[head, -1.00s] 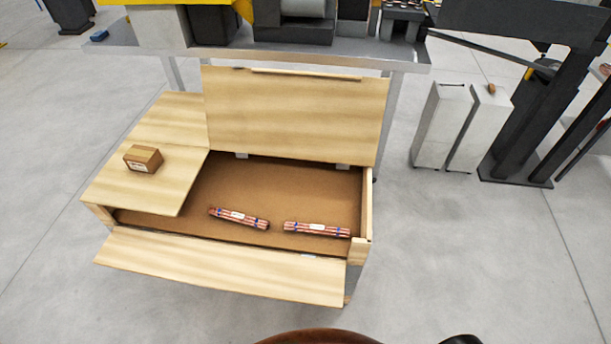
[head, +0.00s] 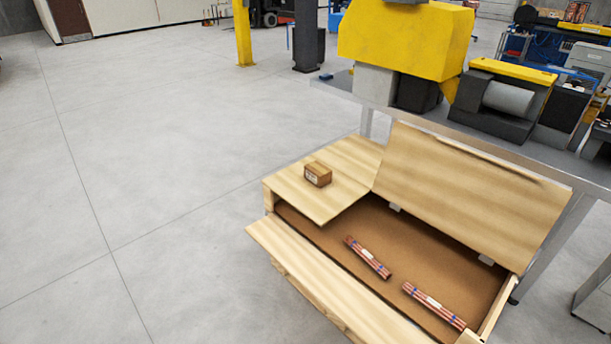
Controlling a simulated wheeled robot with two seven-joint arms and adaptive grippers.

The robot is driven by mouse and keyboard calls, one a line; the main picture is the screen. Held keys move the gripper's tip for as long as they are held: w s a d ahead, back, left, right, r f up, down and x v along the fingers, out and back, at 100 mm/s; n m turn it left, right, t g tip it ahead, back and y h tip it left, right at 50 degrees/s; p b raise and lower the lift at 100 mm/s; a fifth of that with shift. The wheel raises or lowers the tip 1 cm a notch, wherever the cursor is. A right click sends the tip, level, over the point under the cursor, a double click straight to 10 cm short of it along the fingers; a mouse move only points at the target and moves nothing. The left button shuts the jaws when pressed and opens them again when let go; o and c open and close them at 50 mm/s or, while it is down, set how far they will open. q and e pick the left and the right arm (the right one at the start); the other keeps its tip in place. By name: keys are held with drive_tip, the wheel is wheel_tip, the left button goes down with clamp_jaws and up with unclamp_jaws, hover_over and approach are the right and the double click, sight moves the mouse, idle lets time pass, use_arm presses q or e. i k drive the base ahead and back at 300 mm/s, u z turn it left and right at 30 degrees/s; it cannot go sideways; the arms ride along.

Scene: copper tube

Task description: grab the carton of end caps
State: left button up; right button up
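A small brown carton (head: 317,174) with a pale label on its side sits on the flat left lid section of a wooden crate (head: 335,290). It is closed and upright, near the middle of that section. Neither of my grippers shows in the head view, so nothing of mine is seen touching the carton.
The crate's back lid (head: 470,190) stands raised and its front panel is folded outward. Two bundles of copper tubes (head: 368,258) (head: 434,305) lie inside. A grey bench (head: 440,125) with yellow and dark machines stands behind. The floor at left is clear.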

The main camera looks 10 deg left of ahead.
sight(316, 173)
drive_tip(key=u, duration=0.7)
drive_tip(key=i, duration=0.7)
drive_tip(key=u, duration=0.65)
drive_tip(key=i, duration=1.45)
drive_tip(key=z, duration=0.75)
